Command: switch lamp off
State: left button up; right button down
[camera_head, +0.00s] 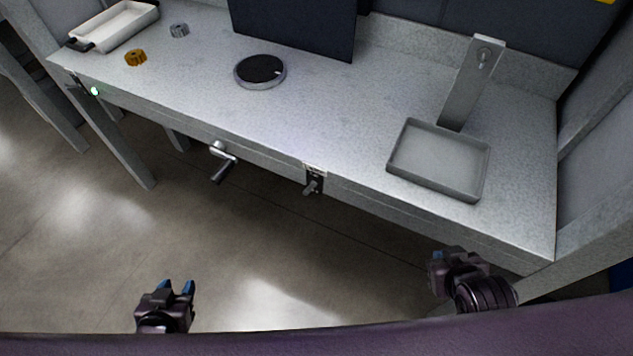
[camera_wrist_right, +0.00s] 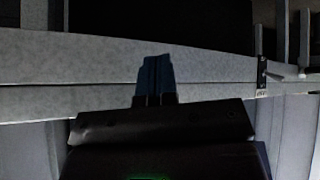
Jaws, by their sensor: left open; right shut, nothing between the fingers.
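A small dark lever switch (camera_head: 313,182) with a pale label sits on the front edge of the bench, near the middle. It appears to be the same part at the right of the right wrist view (camera_wrist_right: 262,74). A small greenish-white light (camera_head: 95,91) glows on the bench's front edge at the far left. No other lamp is clearly visible. My left gripper (camera_head: 176,287) is open and empty, low at the left, apart from the bench. My right gripper (camera_head: 437,258) is shut and empty in front of the bench's right part; its blue fingers (camera_wrist_right: 155,75) point toward the bench edge.
The grey bench (camera_head: 330,130) carries a grey tray (camera_head: 440,165), an upright metal stand (camera_head: 470,85), a round dark-topped disc (camera_head: 260,70), an orange gear (camera_head: 135,57), a grey gear (camera_head: 180,30) and a white tray (camera_head: 115,25). A crank handle (camera_head: 222,160) sticks out in front.

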jog(key=w+a+r+n+t+y, duration=0.25)
jog(key=w+a+r+t, duration=0.25)
jog(key=w+a+r, duration=0.4)
jog(key=w+a+r+n+t+y, duration=0.2)
jog(key=w+a+r+n+t, duration=0.35)
jog(key=r, duration=0.55)
jog(key=w+a+r+n+g+y, duration=0.2)
jog(key=a+r+n+y, duration=0.4)
jog(key=a+n+y, duration=0.35)
jog(key=s+a+f+n+g+y, duration=0.2)
jog(key=s+a+n+g, duration=0.3)
jog(key=n+g, duration=0.4)
jog(key=s+a+f+n+g+y, duration=0.1)
jog(key=s+a+n+g+y, duration=0.15)
jog(key=a+n+g, duration=0.55)
pick_arm(q)
jog(key=shift+s, duration=0.15)
pick_arm(e)
jog(key=w+d+f+n+h, duration=0.3)
jog(key=w+d+f+h, duration=0.2)
jog(key=d+h, duration=0.2)
jog(key=w+d+f+n+h, duration=0.3)
jog(key=w+d+f+h, duration=0.2)
jog(key=d+h, duration=0.3)
jog(key=shift+f+h, duration=0.3)
jog(key=shift+h, duration=0.05)
